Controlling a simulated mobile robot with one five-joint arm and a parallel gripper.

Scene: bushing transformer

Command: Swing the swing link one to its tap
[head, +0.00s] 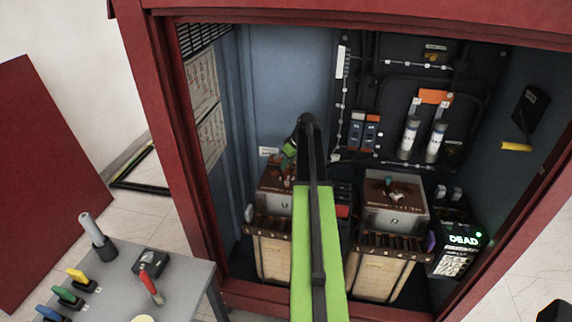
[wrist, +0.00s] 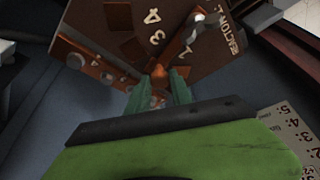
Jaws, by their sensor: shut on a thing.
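My gripper (wrist: 160,92) has its green fingers closed around a small copper-orange knob (wrist: 158,74), which appears to belong to swing link one. The knob stands at the edge of a brown tap board (wrist: 118,18) marked with numbers, including 3 and 4. The fingers hide most of the link, so I cannot tell which tap it points to. In the head view my gripper (head: 287,156) is over the left transformer unit (head: 270,183), and my arm covers part of that unit.
A second unit (head: 395,213) stands to the right, with a lit "DEAD" display box (head: 461,241) beside it. The red cabinet frame (head: 178,150) bounds the opening. A grey table (head: 180,285) with coloured tools stands at front left.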

